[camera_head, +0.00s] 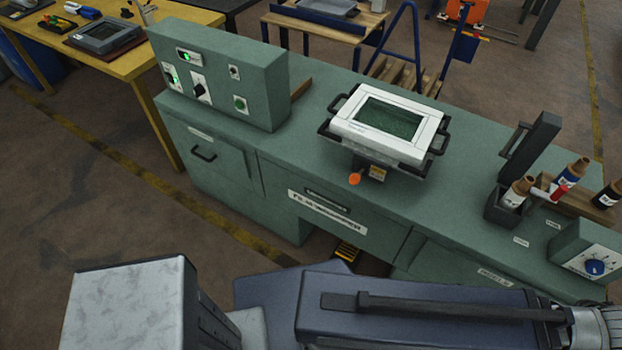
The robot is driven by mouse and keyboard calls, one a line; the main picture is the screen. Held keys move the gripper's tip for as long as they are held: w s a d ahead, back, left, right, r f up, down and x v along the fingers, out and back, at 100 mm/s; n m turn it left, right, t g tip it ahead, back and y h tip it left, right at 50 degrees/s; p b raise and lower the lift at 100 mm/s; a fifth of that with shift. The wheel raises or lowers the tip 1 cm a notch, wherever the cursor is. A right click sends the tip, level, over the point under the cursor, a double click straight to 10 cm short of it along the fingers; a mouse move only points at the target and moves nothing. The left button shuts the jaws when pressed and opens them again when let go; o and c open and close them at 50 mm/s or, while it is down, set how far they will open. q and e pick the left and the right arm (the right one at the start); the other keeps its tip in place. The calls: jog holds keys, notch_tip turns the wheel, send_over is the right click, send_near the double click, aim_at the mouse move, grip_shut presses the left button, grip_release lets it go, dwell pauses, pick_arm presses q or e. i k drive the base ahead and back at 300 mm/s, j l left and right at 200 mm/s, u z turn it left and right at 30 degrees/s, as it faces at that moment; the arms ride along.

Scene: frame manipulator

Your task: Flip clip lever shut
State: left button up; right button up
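A white frame device (391,125) with a dark green screen-like panel lies on the green workbench, with black handles at its sides. A small lever with an orange knob (355,179) sticks out below the device's front edge, over the bench front. A yellow-orange label (377,173) is just right of the knob. The lever's arm and hinge are too small to make out, so I cannot tell its exact angle. Neither of my grippers shows in this view.
A green control box (219,77) with switches stands left on the bench (290,142). At right are a dark upright block (530,146), brown bottles (517,192) and a dial box (592,262). Bare bench top lies between the control box and device. Parts of my body fill the bottom.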

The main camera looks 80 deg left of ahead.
aim_at(354, 179)
jog(key=u, duration=2.35)
